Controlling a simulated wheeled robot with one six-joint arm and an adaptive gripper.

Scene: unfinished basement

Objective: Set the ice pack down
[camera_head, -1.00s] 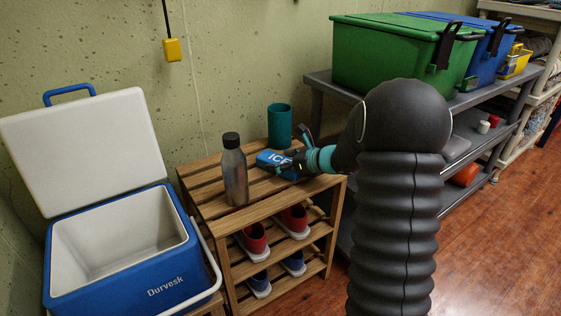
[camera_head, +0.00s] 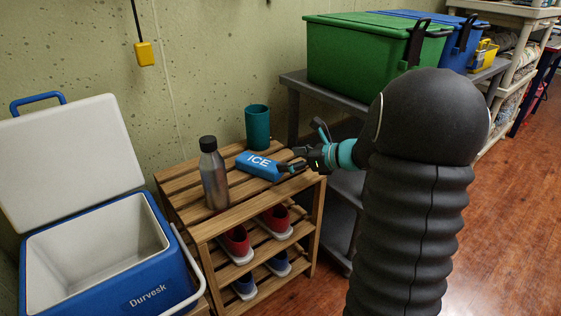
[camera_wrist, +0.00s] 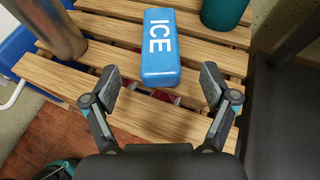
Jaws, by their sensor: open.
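The blue ice pack (camera_head: 258,166) with white "ICE" lettering lies flat on the slatted top of the wooden rack (camera_head: 232,208). It also shows in the wrist view (camera_wrist: 160,50), across the slats and just beyond my fingertips. My gripper (camera_head: 296,160) is at the right edge of the rack top, to the right of the ice pack. In the wrist view, my gripper (camera_wrist: 158,92) is open, with its two fingers spread wide and nothing between them. The ice pack is apart from both fingers there.
A steel bottle (camera_head: 213,175) stands left of the ice pack, and a teal cup (camera_head: 257,127) stands behind it. An open blue cooler (camera_head: 100,258) is at left. Shoes (camera_head: 237,242) sit on lower shelves. A grey shelf (camera_head: 305,88) with a green bin (camera_head: 360,52) is behind right.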

